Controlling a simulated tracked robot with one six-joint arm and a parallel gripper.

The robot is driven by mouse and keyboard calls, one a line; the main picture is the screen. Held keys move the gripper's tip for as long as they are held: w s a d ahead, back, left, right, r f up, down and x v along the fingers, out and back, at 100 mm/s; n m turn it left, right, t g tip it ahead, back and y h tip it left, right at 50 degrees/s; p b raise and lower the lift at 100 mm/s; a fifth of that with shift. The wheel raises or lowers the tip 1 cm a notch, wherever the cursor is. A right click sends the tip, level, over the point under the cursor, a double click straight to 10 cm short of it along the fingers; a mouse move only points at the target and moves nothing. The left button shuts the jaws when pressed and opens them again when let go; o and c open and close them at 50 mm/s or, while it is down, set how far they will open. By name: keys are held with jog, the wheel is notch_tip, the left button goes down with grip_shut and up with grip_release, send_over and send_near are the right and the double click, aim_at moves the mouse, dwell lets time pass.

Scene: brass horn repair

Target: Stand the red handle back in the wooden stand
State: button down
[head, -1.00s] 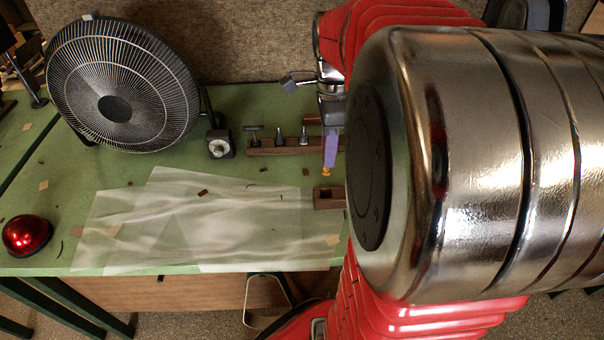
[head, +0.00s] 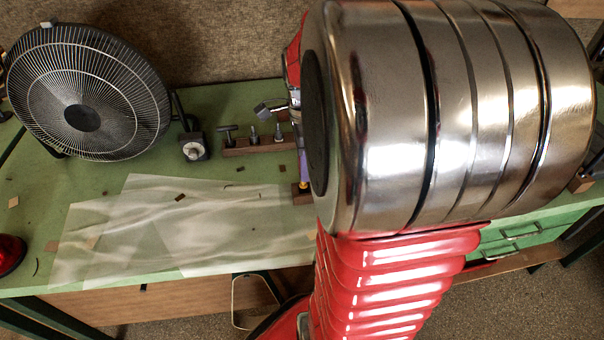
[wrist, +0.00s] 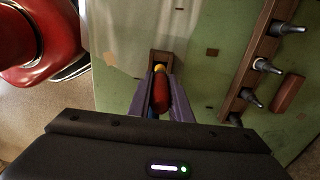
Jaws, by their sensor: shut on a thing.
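My gripper (wrist: 161,95) has purple fingers shut on the red handle (wrist: 160,95), seen in the wrist view. The handle has a yellow tip (wrist: 160,69) pointing away from my gripper, right at the small wooden stand (wrist: 162,54). The tip overlaps the stand in the picture; I cannot tell whether it is inside it or just above. In the head view one purple finger (head: 302,165) shows with the yellow tip below it, over the stand (head: 297,197). My arm hides most of the gripper and the stand's right side there.
A wooden rack (head: 262,147) with several upright metal tools stands behind the stand; in the wrist view it is at right (wrist: 238,95). A fan (head: 88,95), a small black block-shaped device (head: 194,147) and a red dome lamp (head: 10,253) stand left. Translucent sheets (head: 180,230) cover the bench front.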

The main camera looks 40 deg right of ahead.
jog(key=shift+f, duration=1.85)
jog(key=c, duration=1.6)
grip_release()
notch_tip(320, 180, up, 12)
jog(key=shift+r, duration=0.1)
